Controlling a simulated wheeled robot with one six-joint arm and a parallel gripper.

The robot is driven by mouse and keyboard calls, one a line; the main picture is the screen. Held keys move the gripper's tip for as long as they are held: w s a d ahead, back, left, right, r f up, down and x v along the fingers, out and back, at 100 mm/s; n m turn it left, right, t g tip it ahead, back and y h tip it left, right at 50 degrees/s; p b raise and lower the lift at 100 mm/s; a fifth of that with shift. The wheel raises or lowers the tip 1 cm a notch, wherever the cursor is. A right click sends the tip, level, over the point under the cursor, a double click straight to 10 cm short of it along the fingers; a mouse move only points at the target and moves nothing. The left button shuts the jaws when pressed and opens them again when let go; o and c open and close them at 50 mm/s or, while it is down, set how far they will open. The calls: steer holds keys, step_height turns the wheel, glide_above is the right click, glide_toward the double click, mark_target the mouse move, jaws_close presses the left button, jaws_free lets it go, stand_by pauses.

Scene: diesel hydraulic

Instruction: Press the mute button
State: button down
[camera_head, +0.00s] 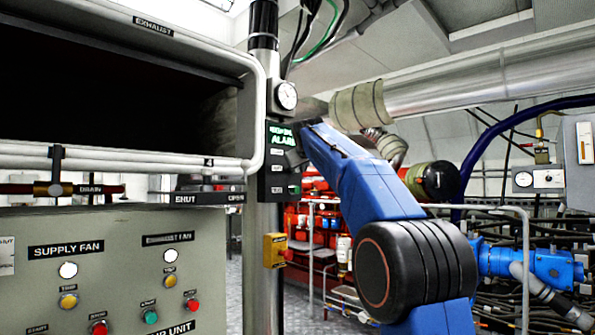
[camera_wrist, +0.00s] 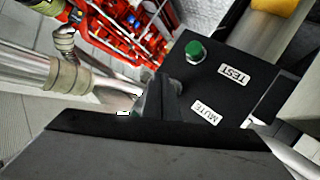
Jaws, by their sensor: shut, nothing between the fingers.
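The dark alarm panel (camera_head: 267,180) is on a post in the head view, with a lit green display (camera_head: 281,137). In the wrist view the panel (camera_wrist: 178,72) shows a MUTE label (camera_wrist: 207,113), a TEST label (camera_wrist: 235,75) and a green button (camera_wrist: 195,51) in line with TEST. My gripper (camera_wrist: 160,98) is shut and empty, its tip over the panel beside the MUTE label. The mute button itself is hidden, apparently behind my fingers; I cannot tell whether they touch it. In the head view my gripper (camera_head: 297,158) is small and dark at the panel's right edge.
A gauge (camera_head: 286,95) sits above the panel and a yellow box (camera_head: 274,250) below it. A grey control cabinet (camera_head: 110,275) stands at left under the open exhaust duct (camera_head: 130,95). A large silver pipe (camera_head: 470,75) and red machinery lie to the right.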

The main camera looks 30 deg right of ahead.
steer(key=shift+w+a, duration=0.25)
steer(key=shift+w, duration=0.45)
stand_by(0.9)
stand_by(0.3)
steer(key=shift+s+d, duration=0.35)
steer(key=shift+s, duration=0.55)
steer(key=s, duration=0.1)
steer(key=s+d, duration=0.1)
steer(key=s, duration=0.2)
steer(key=shift+s+d, duration=0.35)
stand_by(0.6)
